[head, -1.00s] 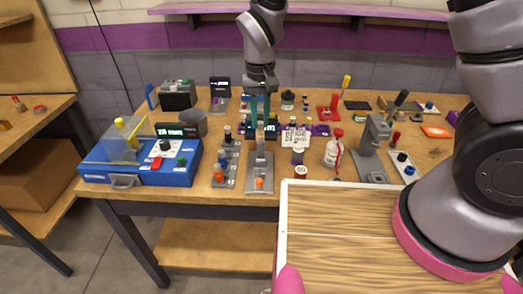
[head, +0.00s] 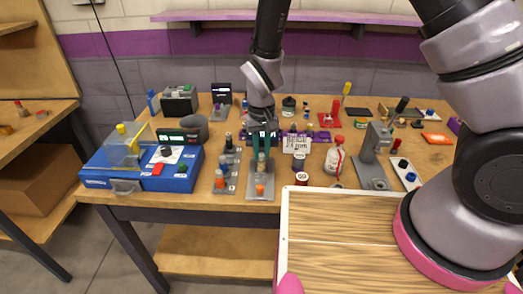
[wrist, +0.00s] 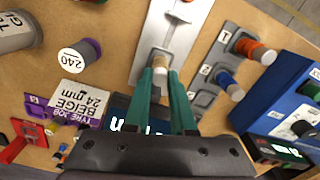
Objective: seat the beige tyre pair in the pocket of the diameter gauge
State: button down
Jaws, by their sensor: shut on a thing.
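The beige tyre pair (wrist: 161,61) is a small pale cylinder with a darker top, between the teal fingertips of my gripper (wrist: 163,76). My gripper is shut on it. In the head view my gripper (head: 262,151) reaches down over the diameter gauge, and the tyre pair (head: 262,163) shows just below the fingers. The gauge's long light grey base (head: 260,181) runs toward the table's front edge, with an orange part (head: 259,190) near its front end. In the wrist view the base (wrist: 153,37) lies under the tyre pair. The fingers hide the pocket, so seating cannot be told.
A grey numbered rack (head: 226,174) with orange and blue parts stands close left of the gauge. A blue machine (head: 155,178) stands farther left. A "BEIGE 24 mm" card (head: 297,145) and a dark spool (head: 298,162) are close right. A lit display (wrist: 130,122) sits beneath my gripper.

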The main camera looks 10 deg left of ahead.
aim_at(261, 154)
jog(key=c, duration=0.8)
grip_release()
jog(key=shift+o, duration=0.2)
notch_tip(261, 154, up, 11)
jog(key=w+d+r+m+t+y, duration=0.2)
jog(key=w+d+r+m+y, duration=0.15)
jog(key=d+r, duration=1.4)
jog(key=s+d+r+m+t, duration=0.2)
jog(key=s+d+r, duration=0.2)
jog(key=d+r, duration=0.1)
jog(key=s+d+r+m+t+h, duration=0.1)
jog(key=s+d+r+m+t, duration=0.1)
jog(key=s+d+r, duration=0.3)
jog(key=d+r+t, duration=0.1)
jog(key=d, duration=0.2)
jog(key=shift+d+r, duration=0.15)
jog(key=shift+d, duration=0.15)
jog(key=shift+h, duration=0.25)
